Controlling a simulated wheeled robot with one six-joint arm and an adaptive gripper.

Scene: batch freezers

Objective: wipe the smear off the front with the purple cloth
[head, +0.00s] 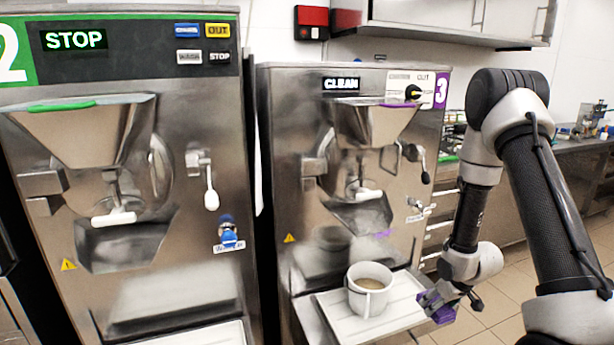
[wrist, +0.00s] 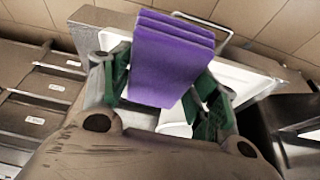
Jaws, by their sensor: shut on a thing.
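My gripper (head: 452,296) is at the lower right in the head view, beside the right end of the tray of machine 3. It is shut on the folded purple cloth (head: 438,308). In the wrist view the cloth (wrist: 170,52) stands out in layers between the green-padded fingers of my gripper (wrist: 164,92). Machine 3 (head: 285,140) has a steel front and a display reading CLEAN. The cloth is apart from this front, to its lower right.
A white pot (head: 369,290) with brownish contents stands on the white tray (head: 335,318) below machine 3's outlet, close left of my gripper. Machine 2 (head: 180,110), reading STOP, stands at left. A lever (head: 418,160) and the hopper (head: 372,122) jut from machine 3. Tiled floor lies right.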

